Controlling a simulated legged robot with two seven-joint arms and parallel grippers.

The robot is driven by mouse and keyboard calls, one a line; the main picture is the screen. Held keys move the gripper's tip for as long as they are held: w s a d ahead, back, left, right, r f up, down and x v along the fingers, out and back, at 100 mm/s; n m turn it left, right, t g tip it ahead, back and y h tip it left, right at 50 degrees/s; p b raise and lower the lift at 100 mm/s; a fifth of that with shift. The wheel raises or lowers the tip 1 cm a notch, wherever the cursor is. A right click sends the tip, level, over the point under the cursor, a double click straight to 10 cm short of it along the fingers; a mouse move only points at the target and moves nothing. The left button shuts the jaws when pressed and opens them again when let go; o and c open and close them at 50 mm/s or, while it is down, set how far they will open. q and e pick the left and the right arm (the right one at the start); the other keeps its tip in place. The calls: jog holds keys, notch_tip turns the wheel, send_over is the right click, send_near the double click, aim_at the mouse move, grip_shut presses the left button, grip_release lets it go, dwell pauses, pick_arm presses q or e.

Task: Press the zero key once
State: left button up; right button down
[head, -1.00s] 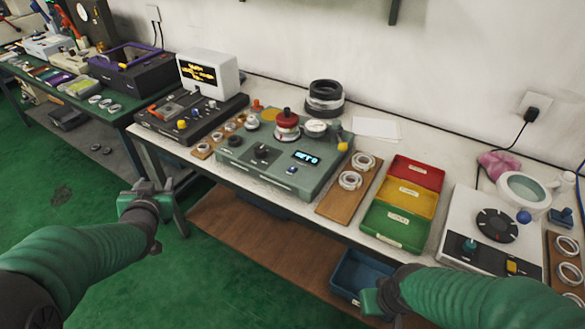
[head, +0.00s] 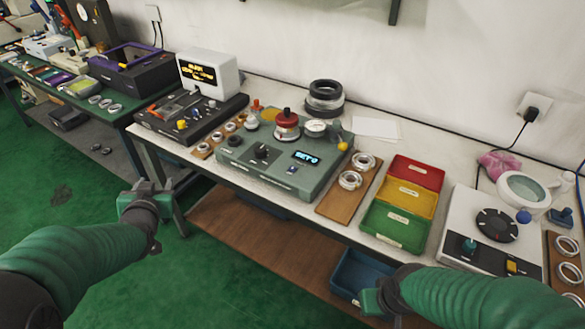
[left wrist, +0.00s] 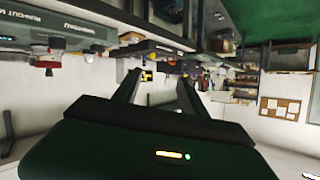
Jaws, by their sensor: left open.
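The green gauge unit (head: 235,178) stands on the white bench. Its lit display (head: 306,157) shows blue characters that look like "SET 0". A small blue and white key (head: 292,170) sits below the display; its label is too small to read, so I cannot tell if it is the zero key. A black knob (head: 262,151) is left of the display. My left gripper (head: 146,188) is in front of the bench's left end, clear of the unit. In the left wrist view its two fingers (left wrist: 159,82) are apart and empty. My right gripper (head: 374,300) is low, near the blue bin; its fingers are unclear.
A wooden board with rings (head: 330,207) and red, yellow and green trays (head: 394,224) lie right of the unit. A black panel (head: 170,132) and white monitor (head: 208,57) stand left. A blue bin (head: 350,268) is below the bench. Green floor in front is open.

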dwell(0.8)
pick_arm(q)
jog(key=s+d+f+g+h, duration=0.1)
jog(key=s+d+f+g, duration=0.2)
jog(key=s, duration=0.5)
jog(key=s+d+f+g+h, duration=0.1)
jog(key=s+d+f+g, duration=0.3)
jog(key=s+f, duration=0.3)
jog(key=s+d+f+g+h, duration=0.1)
jog(key=s+d+f+g, duration=0.2)
jog(key=s, duration=0.7)
notch_tip(320, 180, down, 3)
jog(key=shift+d+r+g, duration=0.15)
jog(key=shift+d+g, duration=0.15)
jog(key=shift+d, duration=0.85)
jog(key=shift+c, duration=0.4)
